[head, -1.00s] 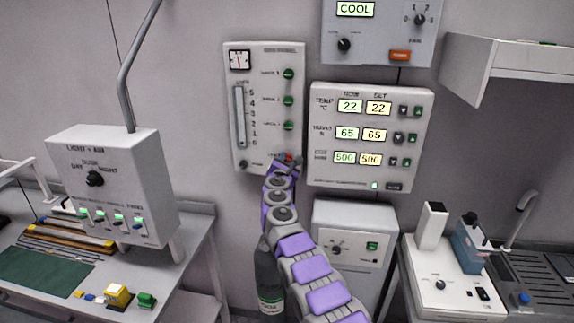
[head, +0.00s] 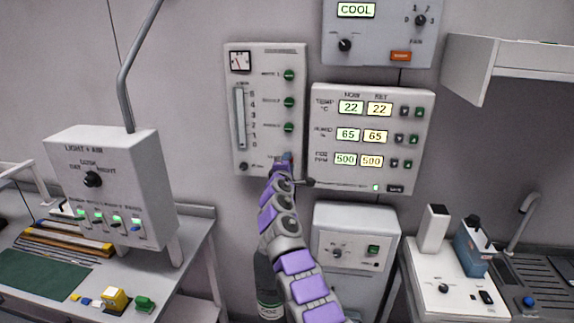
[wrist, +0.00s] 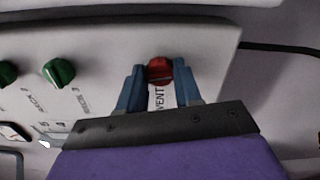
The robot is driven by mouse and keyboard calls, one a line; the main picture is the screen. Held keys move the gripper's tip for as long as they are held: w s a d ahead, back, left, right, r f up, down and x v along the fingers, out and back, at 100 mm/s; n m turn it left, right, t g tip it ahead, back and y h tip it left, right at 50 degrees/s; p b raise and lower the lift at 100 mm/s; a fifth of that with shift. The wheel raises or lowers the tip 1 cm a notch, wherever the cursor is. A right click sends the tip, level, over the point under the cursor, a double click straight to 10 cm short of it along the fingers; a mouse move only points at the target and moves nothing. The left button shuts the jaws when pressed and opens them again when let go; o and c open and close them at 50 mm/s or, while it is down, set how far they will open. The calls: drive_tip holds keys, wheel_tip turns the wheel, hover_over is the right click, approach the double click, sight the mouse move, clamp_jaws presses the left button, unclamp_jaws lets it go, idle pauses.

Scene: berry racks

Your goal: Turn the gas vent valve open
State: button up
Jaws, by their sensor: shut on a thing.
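The gas vent valve is a red knob (wrist: 160,70) marked VENT at the lower edge of a pale wall panel (wrist: 205,45). In the wrist view my gripper (wrist: 158,66) has one blue finger on each side of the knob and is shut on it. In the head view the same panel (head: 265,60) hangs left of centre, and my gripper (head: 285,161) is at its bottom right corner. There the fingers and arm hide the red knob. Part of the VENT label shows between the fingers in the wrist view.
Several green knobs (head: 289,101) sit in a column above the vent knob. A display panel (head: 420,150) is close on the right, with a white control box (head: 350,220) below it. A grey light and air box (head: 75,155) stands on the left bench.

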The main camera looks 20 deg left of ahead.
drive_tip(key=shift+f+m, duration=0.3)
drive_tip(key=shift+m, duration=0.7)
drive_tip(key=shift+f, duration=0.15)
drive_tip(key=o, duration=1)
drive_tip(key=shift+o, duration=0.2)
drive_tip(key=shift+r, duration=0.2)
